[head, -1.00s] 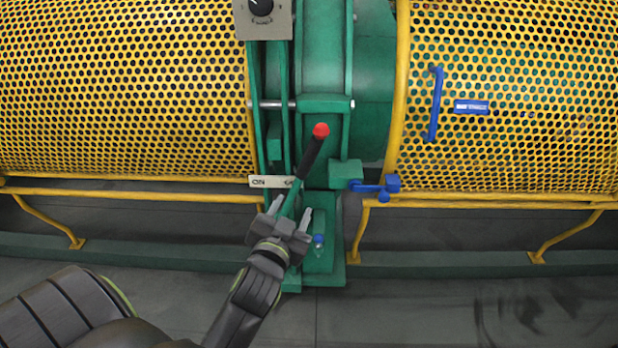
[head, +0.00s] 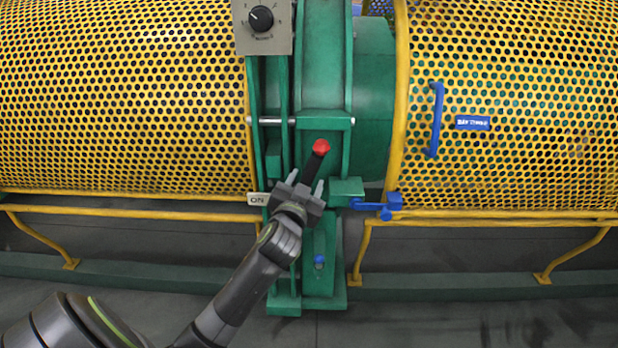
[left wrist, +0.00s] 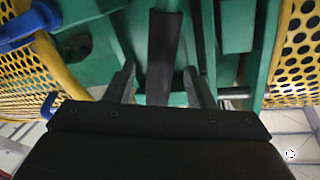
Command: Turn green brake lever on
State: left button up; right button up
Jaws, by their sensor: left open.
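In the left wrist view, the black grip (left wrist: 163,55) runs between the two fingertips (left wrist: 158,82), with space on both sides. A plate marked "ON" (head: 258,199) is left of the gripper, partly covered. My right gripper is not seen.
Yellow perforated guards (head: 120,95) flank the green frame (head: 323,60). A dial box (head: 263,27) is above. A blue latch (head: 376,207) and blue handle (head: 436,120) are on the right. Yellow rails run below the guards; the floor in front is clear.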

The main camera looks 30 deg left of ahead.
aim_at(307, 179)
pick_arm(q)
jog(key=shift+x, duration=1.7)
grip_shut()
